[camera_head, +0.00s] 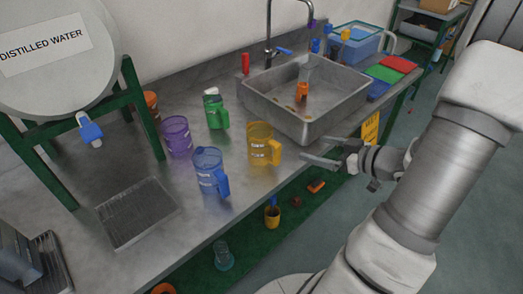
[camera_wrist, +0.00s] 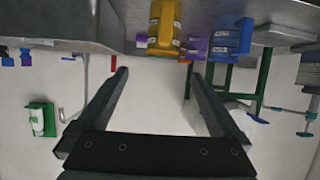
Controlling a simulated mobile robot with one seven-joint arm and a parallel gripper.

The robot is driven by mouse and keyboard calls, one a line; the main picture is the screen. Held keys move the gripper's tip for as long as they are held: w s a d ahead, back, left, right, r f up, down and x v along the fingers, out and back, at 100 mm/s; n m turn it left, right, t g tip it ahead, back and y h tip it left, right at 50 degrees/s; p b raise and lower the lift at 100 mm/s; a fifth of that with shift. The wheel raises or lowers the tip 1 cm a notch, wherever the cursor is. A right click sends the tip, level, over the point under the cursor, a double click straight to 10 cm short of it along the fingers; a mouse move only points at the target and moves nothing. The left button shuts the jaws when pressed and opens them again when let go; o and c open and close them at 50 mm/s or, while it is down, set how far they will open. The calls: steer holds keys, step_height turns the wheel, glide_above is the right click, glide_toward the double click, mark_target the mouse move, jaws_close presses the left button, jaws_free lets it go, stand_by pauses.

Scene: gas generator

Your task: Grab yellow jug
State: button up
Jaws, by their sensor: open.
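The yellow jug (camera_head: 260,140) stands upright on the grey metal counter, left of the sink, its handle facing right toward my gripper. My gripper (camera_head: 319,151) is open and empty, just right of the jug and past the counter's front edge, fingers pointing left. A gap separates the fingertips from the jug. In the wrist view, which looks upside down, the yellow jug (camera_wrist: 165,25) is at the top, beyond the fingertips of my gripper (camera_wrist: 160,75).
A blue jug (camera_head: 207,170), purple jug (camera_head: 177,136) and green jug (camera_head: 217,114) stand left of the yellow one. The metal sink (camera_head: 345,95) rises behind my fingers. A water tank (camera_head: 60,75) is at left. Smaller items lie on the green lower shelf (camera_head: 250,232).

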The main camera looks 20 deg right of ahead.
steer(key=b, duration=0.2)
glide_toward(272, 141)
steer(key=x, duration=0.5)
steer(key=shift+w+d+r, duration=0.1)
steer(key=shift+w+d, duration=0.05)
steer(key=shift+d, duration=0.05)
steer(key=b+x, duration=0.1)
steer(key=x, duration=0.3)
steer(key=shift+a+f+b, duration=0.25)
steer(key=shift+a+b, duration=0.1)
steer(key=shift+w+a+f, duration=0.15)
steer(key=shift+w, duration=0.15)
jaws_close()
